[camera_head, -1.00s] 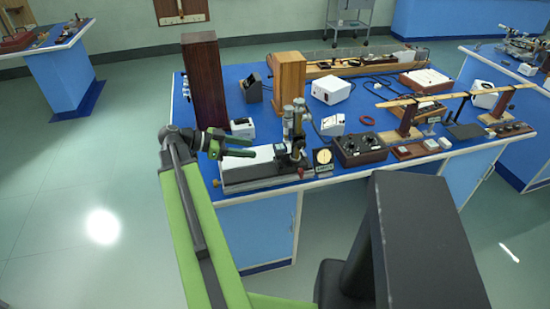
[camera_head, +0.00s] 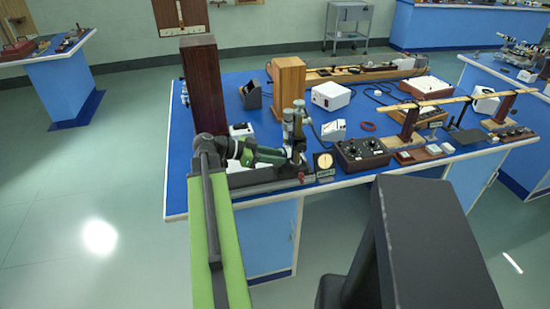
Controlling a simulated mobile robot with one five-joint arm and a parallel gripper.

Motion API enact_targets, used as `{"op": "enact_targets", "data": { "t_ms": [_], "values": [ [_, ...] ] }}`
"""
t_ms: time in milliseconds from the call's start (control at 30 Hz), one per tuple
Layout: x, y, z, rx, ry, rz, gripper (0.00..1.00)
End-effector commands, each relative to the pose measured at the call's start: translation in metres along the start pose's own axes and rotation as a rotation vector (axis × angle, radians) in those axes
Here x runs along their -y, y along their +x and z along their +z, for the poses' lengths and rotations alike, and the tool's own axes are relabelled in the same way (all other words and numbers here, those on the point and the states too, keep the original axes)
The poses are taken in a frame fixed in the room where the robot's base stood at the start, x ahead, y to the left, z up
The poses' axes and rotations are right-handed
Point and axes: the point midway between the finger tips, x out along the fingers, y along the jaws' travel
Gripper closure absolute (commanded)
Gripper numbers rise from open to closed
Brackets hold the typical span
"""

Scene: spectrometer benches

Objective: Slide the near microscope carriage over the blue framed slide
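A microscope carriage with upright silver tubes (camera_head: 288,127) stands at the right part of a low black bench (camera_head: 262,187) near the front edge of the blue table. A second similar tube (camera_head: 300,112) shows close behind it. My gripper (camera_head: 281,156) reaches in from the left, low over the bench, with its tip at or very close to the carriage's left side. I cannot tell whether it touches, or whether its fingers are open or shut. I cannot make out the blue framed slide; my wrist and gripper cover much of the bench's pale top.
A dark wooden block (camera_head: 203,85) and a lighter one (camera_head: 289,88) stand tall behind. A round dial (camera_head: 325,161) and a black box with knobs (camera_head: 362,153) stand to the right of the bench. Open floor lies to the left of the table (camera_head: 178,185).

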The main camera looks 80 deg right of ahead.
Motion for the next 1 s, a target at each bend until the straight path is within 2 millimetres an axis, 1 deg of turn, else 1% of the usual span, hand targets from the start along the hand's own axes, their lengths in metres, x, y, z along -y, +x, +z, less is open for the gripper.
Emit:
{"op": "enact_targets", "data": {
  "t_ms": [33, 200, 1000],
  "values": [
    [0.0, -0.0001, 0.0001, 0.0, 0.0, 0.0, 0.78],
    [-0.0002, -0.0003, 0.0002, 0.0, 0.0, 0.0, 1.0],
    [-0.001, -0.0007, 0.001, 0.002, -0.001, 0.002, 1.0]
  ]
}}
